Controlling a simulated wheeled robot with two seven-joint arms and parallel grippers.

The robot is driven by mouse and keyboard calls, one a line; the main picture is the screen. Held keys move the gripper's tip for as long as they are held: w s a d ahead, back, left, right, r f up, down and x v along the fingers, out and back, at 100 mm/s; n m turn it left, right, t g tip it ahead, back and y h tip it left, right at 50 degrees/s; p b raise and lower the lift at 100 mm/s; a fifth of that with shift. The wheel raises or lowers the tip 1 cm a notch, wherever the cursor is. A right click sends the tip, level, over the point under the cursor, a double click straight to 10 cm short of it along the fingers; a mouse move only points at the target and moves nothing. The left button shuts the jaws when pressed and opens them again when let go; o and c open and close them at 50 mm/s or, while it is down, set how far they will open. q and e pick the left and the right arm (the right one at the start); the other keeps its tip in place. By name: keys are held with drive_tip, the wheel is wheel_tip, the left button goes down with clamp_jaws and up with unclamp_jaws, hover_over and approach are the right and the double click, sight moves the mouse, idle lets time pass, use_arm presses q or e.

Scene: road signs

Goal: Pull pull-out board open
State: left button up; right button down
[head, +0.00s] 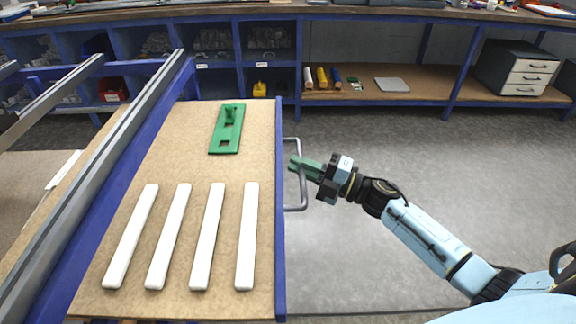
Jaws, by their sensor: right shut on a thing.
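The pull-out board (187,168) is a brown panel with a blue front edge, at the left of the head view. It sticks out to the right from under a blue and grey rail frame. A grey bar handle (292,208) stands off its blue edge. My right gripper (297,163), with green fingers, is shut on the handle from the right. Several white bars (204,237) and a green plate with a raised part (227,129) lie on the board. My left gripper is not in view.
The blue and grey rail frame (105,145) runs along the board's left side. A workbench with blue shelves (212,52) and a grey drawer cabinet (516,69) stands at the back. Grey floor (440,170) right of the board is clear apart from my arm.

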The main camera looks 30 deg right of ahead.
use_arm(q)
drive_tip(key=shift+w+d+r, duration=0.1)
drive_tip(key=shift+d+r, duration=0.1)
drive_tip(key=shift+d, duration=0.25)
use_arm(e)
drive_tip(key=shift+s+d, duration=0.4)
drive_tip(key=shift+d, duration=0.45)
drive_tip(key=shift+s+d, duration=0.4)
drive_tip(key=shift+d, duration=0.4)
drive_tip(key=shift+s+d, duration=0.4)
drive_tip(key=shift+d, duration=0.45)
drive_tip(key=c, duration=1.5)
unclamp_jaws()
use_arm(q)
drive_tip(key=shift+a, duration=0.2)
use_arm(e)
drive_tip(key=shift+o, duration=0.2)
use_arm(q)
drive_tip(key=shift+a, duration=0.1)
